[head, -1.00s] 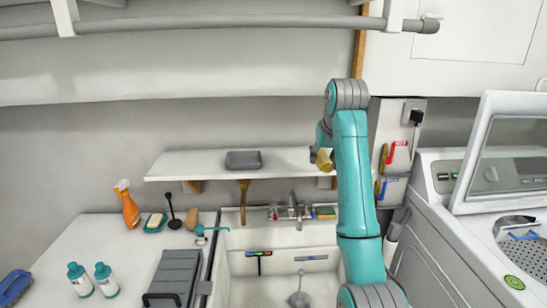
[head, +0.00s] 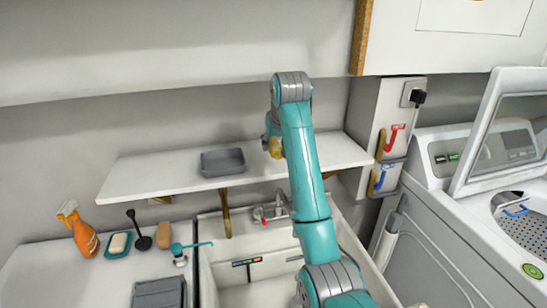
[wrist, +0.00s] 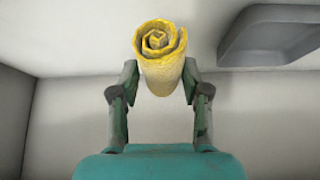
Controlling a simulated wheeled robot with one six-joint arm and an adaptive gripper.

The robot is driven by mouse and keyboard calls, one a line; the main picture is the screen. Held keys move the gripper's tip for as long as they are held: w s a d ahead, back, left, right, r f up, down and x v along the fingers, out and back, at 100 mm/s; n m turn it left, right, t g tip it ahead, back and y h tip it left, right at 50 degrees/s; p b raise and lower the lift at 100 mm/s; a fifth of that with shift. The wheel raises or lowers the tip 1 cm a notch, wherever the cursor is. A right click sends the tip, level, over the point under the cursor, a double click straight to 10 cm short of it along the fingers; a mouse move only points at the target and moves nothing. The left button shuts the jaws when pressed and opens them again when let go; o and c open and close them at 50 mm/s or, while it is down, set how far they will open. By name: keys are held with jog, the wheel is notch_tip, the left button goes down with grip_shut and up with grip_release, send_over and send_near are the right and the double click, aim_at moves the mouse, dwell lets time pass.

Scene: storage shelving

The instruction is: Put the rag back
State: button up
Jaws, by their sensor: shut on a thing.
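The rag is a rolled yellow cloth. In the wrist view the rag (wrist: 160,58) sits between the two fingers of my gripper (wrist: 160,85), which is shut on it, its spiral end showing. In the head view the rag (head: 275,148) is a small yellow patch beside my arm, in front of the wall shelf (head: 150,178) or just over it; I cannot tell if it touches. My gripper (head: 270,140) is mostly hidden behind my teal arm there. A grey tray (head: 222,163) stands on the shelf to the left of the rag; it also shows in the wrist view (wrist: 268,35) at upper right.
Below the shelf is a sink (head: 235,275) with a tap (head: 275,207). An orange spray bottle (head: 80,230) and a soap dish (head: 118,245) stand on the left counter. A washing machine (head: 450,240) with its lid raised is on the right. The shelf's right part looks clear.

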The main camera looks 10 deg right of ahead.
aim_at(275, 166)
jog(key=shift+f, duration=2.35)
jog(key=o, duration=1.1)
jog(key=shift+f, duration=0.1)
